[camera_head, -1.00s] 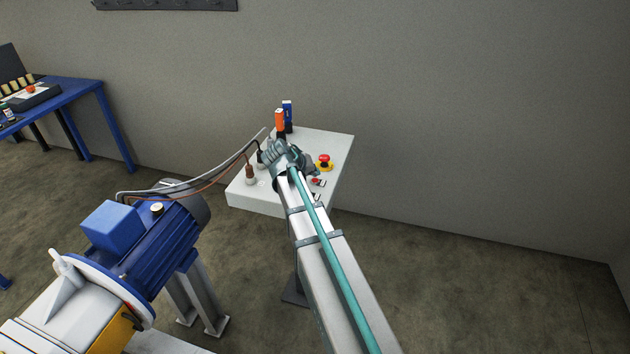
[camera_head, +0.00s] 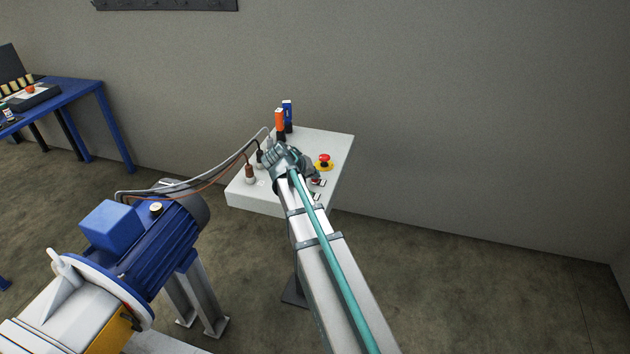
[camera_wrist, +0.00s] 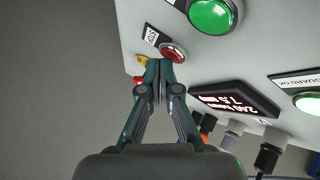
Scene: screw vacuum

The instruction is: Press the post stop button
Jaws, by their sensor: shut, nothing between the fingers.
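A small round red button (camera_wrist: 172,50) sits on the light grey panel in the wrist view, beside a dark label (camera_wrist: 151,36) that seems to read STOP. My gripper (camera_wrist: 159,64) is shut and empty, its fingertips at the button's lower edge and overlapping it in the picture. I cannot tell whether they touch it. In the head view my gripper (camera_head: 309,172) is over the right part of the control box and partly hides the small red button.
The white control box (camera_head: 334,143) carries a red mushroom button on a yellow base (camera_head: 324,160) close by. A large green button (camera_wrist: 211,14), a lit display (camera_wrist: 233,99) and cable plugs (camera_wrist: 267,157) are on the panel. A blue motor (camera_head: 150,255) stands left.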

